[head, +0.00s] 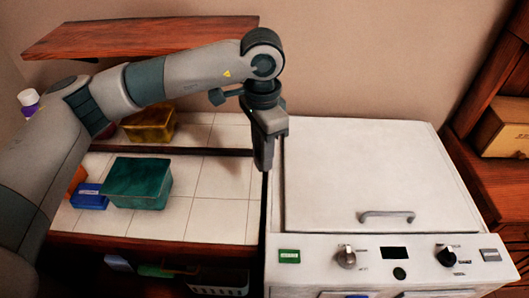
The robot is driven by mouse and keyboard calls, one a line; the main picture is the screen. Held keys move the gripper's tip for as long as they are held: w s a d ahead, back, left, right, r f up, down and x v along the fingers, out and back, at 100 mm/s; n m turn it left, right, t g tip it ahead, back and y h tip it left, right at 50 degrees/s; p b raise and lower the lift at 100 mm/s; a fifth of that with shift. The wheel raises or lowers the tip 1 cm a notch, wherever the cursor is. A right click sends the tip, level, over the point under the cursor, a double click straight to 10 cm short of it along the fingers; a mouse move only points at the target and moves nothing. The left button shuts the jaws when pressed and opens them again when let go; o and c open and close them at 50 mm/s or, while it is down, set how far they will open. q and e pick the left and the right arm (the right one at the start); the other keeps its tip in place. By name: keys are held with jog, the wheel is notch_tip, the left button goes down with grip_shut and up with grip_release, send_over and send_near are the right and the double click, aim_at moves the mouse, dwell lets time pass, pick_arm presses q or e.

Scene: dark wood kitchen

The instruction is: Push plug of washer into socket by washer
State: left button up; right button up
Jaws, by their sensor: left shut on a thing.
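The washer (365,178) is a white top-loading machine with a grey lid handle, standing right of centre. My left gripper (263,165) points down at the washer's back left corner, by the gap between it and the tiled counter. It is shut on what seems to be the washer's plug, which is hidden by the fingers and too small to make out. I cannot see the socket in this view. My right gripper is not in view.
The tiled counter (215,185) left of the washer holds a green box (137,183), a blue box (89,196) and a yellow box (149,126). A wooden shelf (140,38) hangs above. Wooden shelving (490,150) stands at the right.

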pick_arm(q)
jog(key=s+a+r+n, duration=0.6)
jog(key=a+r+n, duration=0.1)
jog(key=r, duration=0.4)
jog(key=shift+s+a+r+n, duration=0.15)
jog(key=shift+s+a+n, duration=0.2)
jog(key=shift+a, duration=0.2)
jog(key=shift+d, duration=0.15)
jog(key=w+d+n, duration=0.4)
jog(key=w+d, duration=0.5)
jog(key=d, duration=0.1)
jog(key=shift+w+d, duration=0.2)
jog(key=shift+w, duration=0.05)
jog(key=shift+a+n, duration=0.1)
jog(key=shift+n, duration=0.15)
jog(key=s+a+f, duration=0.3)
jog(key=a+f, duration=0.2)
jog(key=a, duration=0.5)
jog(key=s+a+f, duration=0.4)
jog(key=a+f, duration=0.1)
jog(key=a, duration=0.5)
jog(key=shift+f, duration=0.1)
